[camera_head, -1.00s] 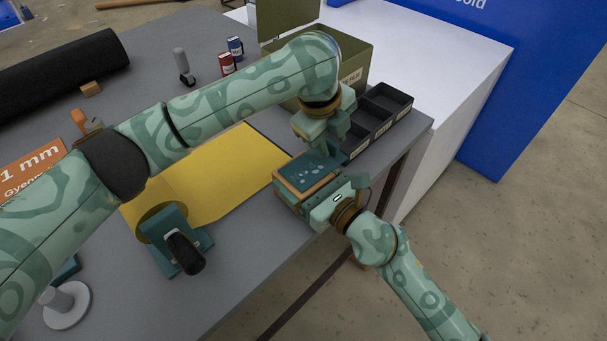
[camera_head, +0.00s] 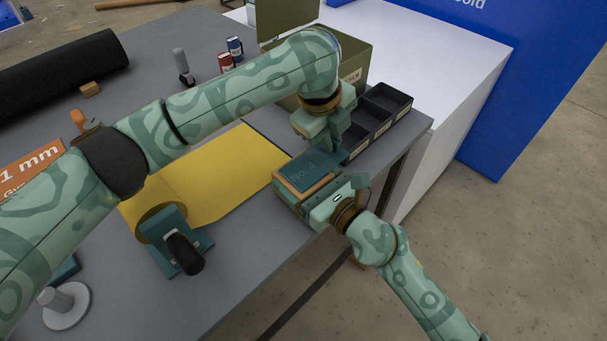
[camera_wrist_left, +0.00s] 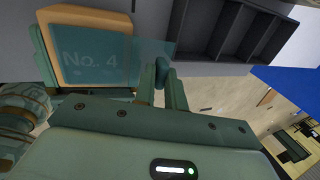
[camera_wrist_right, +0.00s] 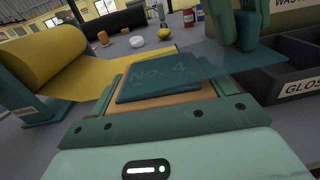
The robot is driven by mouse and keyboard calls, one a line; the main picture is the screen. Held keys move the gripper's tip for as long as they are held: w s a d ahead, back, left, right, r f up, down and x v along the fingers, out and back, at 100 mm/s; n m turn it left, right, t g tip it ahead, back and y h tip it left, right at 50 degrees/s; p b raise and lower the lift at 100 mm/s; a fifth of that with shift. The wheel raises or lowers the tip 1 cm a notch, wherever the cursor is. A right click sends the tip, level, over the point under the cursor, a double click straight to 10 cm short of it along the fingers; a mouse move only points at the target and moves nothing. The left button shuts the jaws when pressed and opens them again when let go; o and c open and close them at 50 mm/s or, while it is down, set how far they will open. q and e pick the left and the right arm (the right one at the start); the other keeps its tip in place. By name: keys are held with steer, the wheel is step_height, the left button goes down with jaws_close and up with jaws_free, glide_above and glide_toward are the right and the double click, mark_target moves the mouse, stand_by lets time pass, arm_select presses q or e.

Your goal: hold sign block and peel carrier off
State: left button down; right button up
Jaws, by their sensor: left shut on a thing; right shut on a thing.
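The sign block (camera_head: 297,186) is a tan block with a dark teal face that reads "No. 4". It sits at the table's right front edge and shows in the left wrist view (camera_wrist_left: 125,30) and right wrist view (camera_wrist_right: 150,103). My right gripper (camera_head: 316,201) is shut on the block from the front right. The carrier (camera_wrist_left: 155,58) is a translucent teal sheet over the face, reaching past the block's edge to my left gripper (camera_head: 334,146). The left gripper is shut on that overhanging edge, beside the block. Much of the carrier's far edge is hidden by the fingers.
A black divided tray (camera_head: 378,118) and an olive bin (camera_head: 355,62) stand close behind my left gripper. A yellow roll (camera_head: 160,222) with its sheet (camera_head: 235,165) spread out lies left of the block. A roller-like tool (camera_head: 183,68) stands farther back.

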arm_select(q)
steer(key=shift+r, duration=1.25)
steer(key=shift+v, duration=3.75)
step_height(320, 180, up, 6)
glide_above(322, 156)
arm_select(e)
steer(key=o, duration=1)
steer(key=v, duration=1.2)
